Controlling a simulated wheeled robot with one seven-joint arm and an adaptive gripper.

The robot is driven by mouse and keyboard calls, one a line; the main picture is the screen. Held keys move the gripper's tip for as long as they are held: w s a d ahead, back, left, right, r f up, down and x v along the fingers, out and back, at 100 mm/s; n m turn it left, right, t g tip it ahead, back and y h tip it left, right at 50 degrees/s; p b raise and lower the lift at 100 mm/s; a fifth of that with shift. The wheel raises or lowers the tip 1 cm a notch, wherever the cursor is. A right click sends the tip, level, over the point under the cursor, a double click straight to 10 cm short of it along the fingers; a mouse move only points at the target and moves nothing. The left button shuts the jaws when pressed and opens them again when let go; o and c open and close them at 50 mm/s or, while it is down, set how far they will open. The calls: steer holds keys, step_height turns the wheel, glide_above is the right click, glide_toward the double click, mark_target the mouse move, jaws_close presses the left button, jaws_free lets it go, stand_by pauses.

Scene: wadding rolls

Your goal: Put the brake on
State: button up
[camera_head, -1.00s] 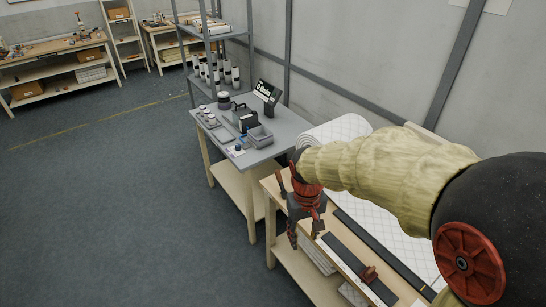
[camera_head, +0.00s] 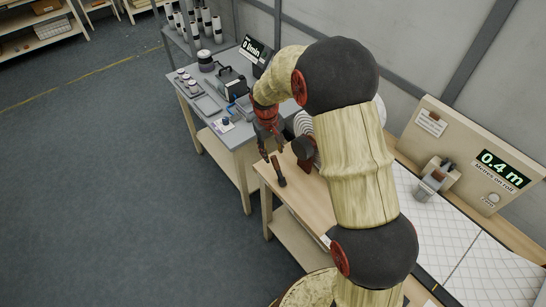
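A dark lever with a brown-red end (camera_head: 278,171), perhaps the brake, stands on the left end of the wooden bench (camera_head: 310,205). Beside it a dark bracket (camera_head: 307,150) stands at the end of a white roll (camera_head: 302,123), which my arm mostly hides. My red and dark gripper (camera_head: 272,153) points down just above and behind the lever. Its two fingers look apart, with nothing seen between them. I cannot tell whether a finger touches the lever.
A grey table (camera_head: 238,134) with a pump-like device (camera_head: 231,82) and small jars stands behind. A panel (camera_head: 470,150) reading "0.4 m" and a metal cup (camera_head: 430,185) are on the right. Quilted white sheet (camera_head: 480,255) covers the bench there. The floor at left is clear.

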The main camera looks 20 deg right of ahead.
mark_target(274, 157)
steer(key=f, duration=0.6)
steer(key=shift+d, duration=0.35)
steer(key=shift+c, duration=1.3)
jaws_close()
